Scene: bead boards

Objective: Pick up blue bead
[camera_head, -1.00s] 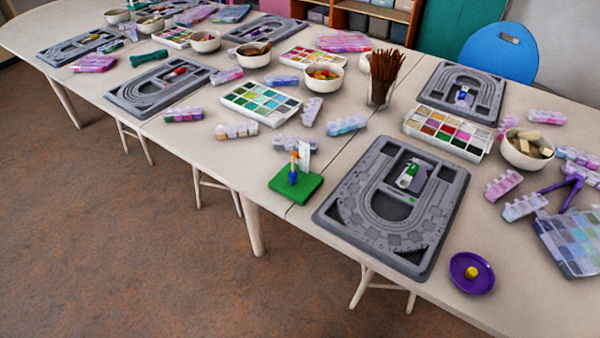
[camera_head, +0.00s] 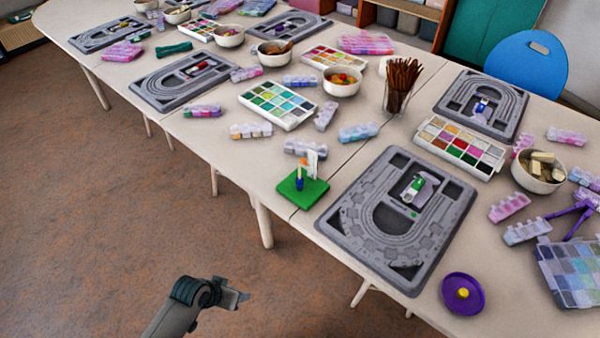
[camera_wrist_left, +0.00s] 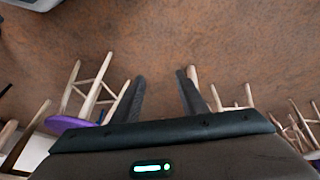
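A small blue bead (camera_head: 299,184) sits low on an upright peg on a green square base (camera_head: 314,194), near the table's front edge in the head view. An orange-tan part shows above the bead, and a small white card stands beside it. My left gripper (camera_head: 240,295) is in front of the table at the bottom of the head view, well apart from the bead. In the left wrist view its two dark fingers (camera_wrist_left: 162,90) are spread with only floor and stool legs showing between them. My right gripper is not in view.
A grey bead board (camera_head: 346,238) lies right of the green base. A purple dish (camera_head: 478,297) with a yellow bead is at the front right. Bead boxes, bowls and a cup of brown sticks (camera_head: 396,100) stand behind. Floor space before the table is open.

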